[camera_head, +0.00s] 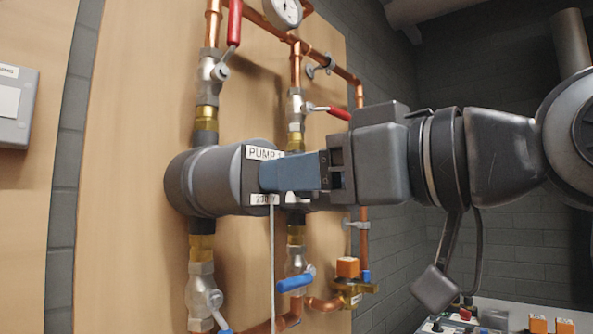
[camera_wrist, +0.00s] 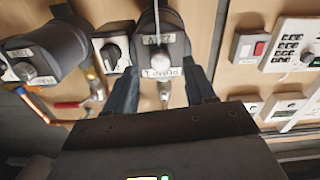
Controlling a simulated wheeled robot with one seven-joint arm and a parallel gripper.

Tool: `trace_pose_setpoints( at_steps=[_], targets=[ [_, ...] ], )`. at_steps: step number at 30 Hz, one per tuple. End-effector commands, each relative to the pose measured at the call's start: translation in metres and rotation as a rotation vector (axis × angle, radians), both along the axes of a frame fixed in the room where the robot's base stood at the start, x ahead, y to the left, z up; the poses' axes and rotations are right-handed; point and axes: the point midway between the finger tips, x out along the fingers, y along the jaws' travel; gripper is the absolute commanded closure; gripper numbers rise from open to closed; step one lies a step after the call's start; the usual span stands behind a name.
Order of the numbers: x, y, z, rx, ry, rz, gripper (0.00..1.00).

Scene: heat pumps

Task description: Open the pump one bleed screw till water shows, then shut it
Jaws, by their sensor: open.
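Pump one (camera_head: 205,182) is a grey cylinder with its face towards my gripper and a "PUMP" label at the top of that face. My gripper (camera_head: 264,178) is at the face; its blue finger hides the middle of it in the head view. In the wrist view, pump one (camera_wrist: 178,48) appears upside down between my two open fingers (camera_wrist: 162,76). A silver bleed screw (camera_wrist: 160,61) shows at the middle of its face, between two labels. The fingers stand apart on either side, and I cannot tell whether they touch anything. I see no water.
A second grey pump (camera_wrist: 48,48) and a dark knob box (camera_wrist: 112,50) are at left in the wrist view. Copper pipes with a red-handled valve (camera_head: 234,22) and a blue-handled valve (camera_head: 296,280) surround pump one. A thin line (camera_head: 272,265) hangs below its face.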

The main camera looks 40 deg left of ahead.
Motion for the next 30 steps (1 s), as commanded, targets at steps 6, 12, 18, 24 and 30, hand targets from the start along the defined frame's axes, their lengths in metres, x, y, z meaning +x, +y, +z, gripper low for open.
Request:
trace_pose_setpoints(
  at_steps=[6,12,18,24,30],
  targets=[
    [0.001,0.017,0.0,0.0,0.0,0.0,0.45],
    [0.002,0.018,0.0,0.0,-0.001,-0.001,0.45],
    [0.002,0.018,0.0,0.0,-0.001,-0.001,0.57],
    [0.002,0.018,0.0,0.0,-0.001,-0.001,0.76],
    [0.002,0.018,0.0,0.0,-0.001,-0.001,0.95]
  ],
)
